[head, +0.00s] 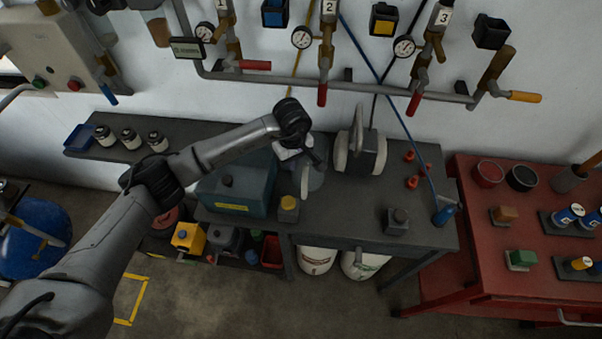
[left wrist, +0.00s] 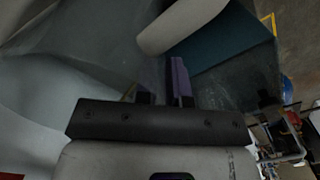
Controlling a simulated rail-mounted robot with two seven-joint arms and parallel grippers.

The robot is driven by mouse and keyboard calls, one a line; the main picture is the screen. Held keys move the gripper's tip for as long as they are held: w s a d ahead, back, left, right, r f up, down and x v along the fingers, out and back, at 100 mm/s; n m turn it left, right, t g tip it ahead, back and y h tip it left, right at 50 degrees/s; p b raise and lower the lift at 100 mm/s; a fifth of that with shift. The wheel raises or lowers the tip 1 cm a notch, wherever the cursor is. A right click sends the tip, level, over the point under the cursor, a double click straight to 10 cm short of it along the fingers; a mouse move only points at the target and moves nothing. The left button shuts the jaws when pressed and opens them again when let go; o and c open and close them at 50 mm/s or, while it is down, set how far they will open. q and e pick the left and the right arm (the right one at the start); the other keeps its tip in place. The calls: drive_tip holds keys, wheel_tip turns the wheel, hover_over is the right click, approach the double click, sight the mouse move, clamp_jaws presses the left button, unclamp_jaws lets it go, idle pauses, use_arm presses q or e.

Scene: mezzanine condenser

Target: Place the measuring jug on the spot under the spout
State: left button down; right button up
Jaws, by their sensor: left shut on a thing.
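My left gripper (head: 312,160) is over the grey workbench, beside the teal box. It is shut on what looks like the measuring jug (head: 316,180), a pale translucent vessel with a whitish upright part on its left. The arm and gripper partly cover the jug. My right gripper is out of view.
The teal box (head: 238,187) and a yellow-capped item (head: 289,207) crowd the jug. A grey device with pale discs (head: 362,152) stands to its right. Pipes with numbered valves (head: 327,45) hang above. The bench front (head: 350,220) is mostly clear. A red table (head: 470,225) stands right.

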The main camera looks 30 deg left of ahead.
use_arm(q)
drive_tip(key=shift+f, duration=2.45)
drive_tip(key=shift+w+f, duration=0.1)
drive_tip(key=shift+f, duration=0.05)
drive_tip(key=c, duration=1.7)
unclamp_jaws()
drive_tip(key=shift+f, duration=0.1)
drive_tip(key=o, duration=0.5)
